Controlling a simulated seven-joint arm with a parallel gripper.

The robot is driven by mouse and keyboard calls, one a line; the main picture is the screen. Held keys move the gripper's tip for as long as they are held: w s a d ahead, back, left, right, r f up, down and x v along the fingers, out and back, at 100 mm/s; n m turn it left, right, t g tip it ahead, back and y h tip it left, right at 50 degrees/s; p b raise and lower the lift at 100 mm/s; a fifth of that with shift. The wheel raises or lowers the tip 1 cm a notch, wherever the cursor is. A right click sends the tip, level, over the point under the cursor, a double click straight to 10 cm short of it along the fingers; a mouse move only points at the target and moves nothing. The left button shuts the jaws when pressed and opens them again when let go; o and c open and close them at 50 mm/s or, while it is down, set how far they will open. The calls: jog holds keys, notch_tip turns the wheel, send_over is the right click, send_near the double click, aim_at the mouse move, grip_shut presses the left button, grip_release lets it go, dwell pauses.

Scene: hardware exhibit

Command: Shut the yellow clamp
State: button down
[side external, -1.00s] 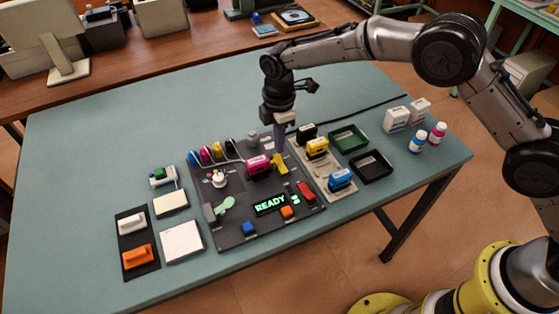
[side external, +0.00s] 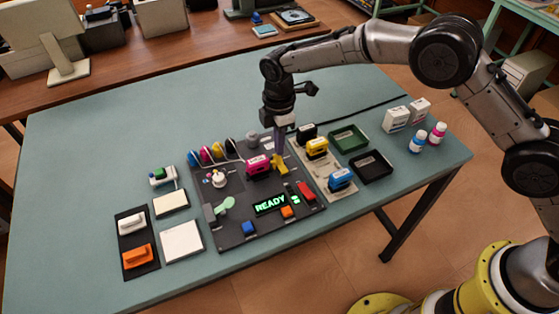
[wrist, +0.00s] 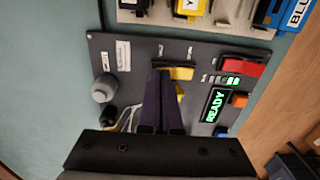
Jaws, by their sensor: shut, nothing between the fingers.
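The yellow clamp (side external: 279,168) is on the dark panel (side external: 237,239), just right of a magenta block (side external: 258,166). In the wrist view, the yellow clamp (wrist: 178,73) shows as a bar just past my fingertips, with more yellow to the right of the fingers. My gripper (side external: 279,153) points down with its fingers together, right at the clamp. In the wrist view, my gripper (wrist: 163,73) is shut and empty, and its dark fingers hide part of the clamp. I cannot tell whether the fingertips touch it, nor how far it is closed.
A green READY display (side external: 270,204), a red switch (side external: 306,191) and a blue button (side external: 248,228) are on the panel. A beige rack (side external: 333,191) with black, yellow and blue blocks stands close on the right. A grey knob (wrist: 103,88) is left of my fingers.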

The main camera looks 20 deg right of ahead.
jog(key=shift+f, duration=0.7)
jog(key=shift+r, duration=3.55)
jog(key=shift+f+m, duration=0.15)
jog(key=shift+m, duration=0.45)
jog(key=s+d+r+m+t, duration=0.1)
jog(key=s+d+r+m, duration=1.1)
jog(key=s+d, duration=0.5)
jog(key=s+d+r+m+t, duration=0.2)
jog(key=s+d, duration=0.2)
jog(key=s, duration=0.4)
jog(key=s+d+r+m+t, duration=0.2)
jog(key=s+d, duration=0.3)
jog(key=s, duration=0.4)
jog(key=shift+s+d+r+m+t, duration=0.15)
jog(key=shift+d+r+m+t, duration=0.15)
jog(key=shift+m, duration=0.1)
